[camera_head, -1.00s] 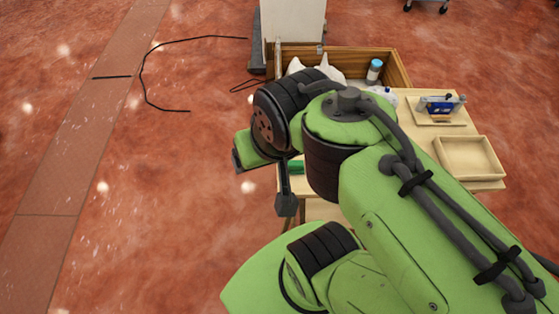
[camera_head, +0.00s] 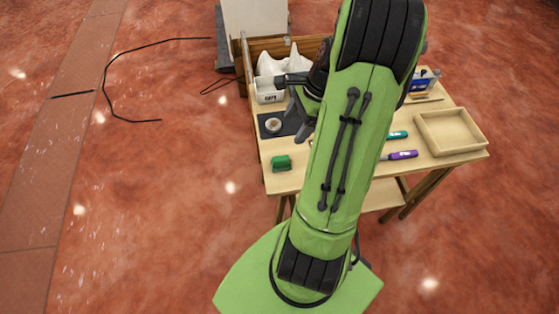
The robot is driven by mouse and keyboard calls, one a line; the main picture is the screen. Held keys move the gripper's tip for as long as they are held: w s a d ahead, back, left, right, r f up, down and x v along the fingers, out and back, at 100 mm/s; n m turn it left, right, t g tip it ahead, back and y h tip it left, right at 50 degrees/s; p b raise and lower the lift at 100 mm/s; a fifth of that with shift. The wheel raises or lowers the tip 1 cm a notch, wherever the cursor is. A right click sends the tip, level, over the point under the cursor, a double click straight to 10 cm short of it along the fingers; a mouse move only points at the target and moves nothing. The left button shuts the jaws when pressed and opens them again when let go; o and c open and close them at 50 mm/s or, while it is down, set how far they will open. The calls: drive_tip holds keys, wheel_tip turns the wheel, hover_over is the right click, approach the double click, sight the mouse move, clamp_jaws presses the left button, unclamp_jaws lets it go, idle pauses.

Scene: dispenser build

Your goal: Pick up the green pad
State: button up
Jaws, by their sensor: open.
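The green pad (camera_head: 281,163) is a small dark green block lying flat on the wooden table (camera_head: 287,183), near its front left corner. Nothing covers it. My gripper (camera_head: 288,96) is partly hidden behind my raised arm. Its dark fingers show left of the arm, apart, over the back left part of the table. My gripper is well behind the pad in the picture and does not touch it. I see nothing held in it.
A dark mat with a round pale item (camera_head: 273,125) lies behind the pad. A small labelled white box (camera_head: 269,94) stands farther back. Teal (camera_head: 398,135) and purple (camera_head: 402,155) pens and a shallow wooden tray (camera_head: 478,135) are at right. Bare tabletop surrounds the pad.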

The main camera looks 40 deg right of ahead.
wheel_tip(320, 180, down, 2)
drive_tip(key=d+m, duration=0.1)
drive_tip(key=b, duration=0.4)
approach(279, 159)
drive_tip(key=x, duration=0.5)
drive_tip(key=shift+d, duration=0.25)
drive_tip(key=b+x, duration=0.2)
drive_tip(key=x, duration=0.3)
drive_tip(key=shift+a+f, duration=0.3)
drive_tip(key=shift+r, duration=0.1)
drive_tip(key=c, duration=1.3)
drive_tip(key=shift+o, duration=0.2)
wheel_tip(279, 159, up, 10)
drive_tip(key=p, duration=0.4)
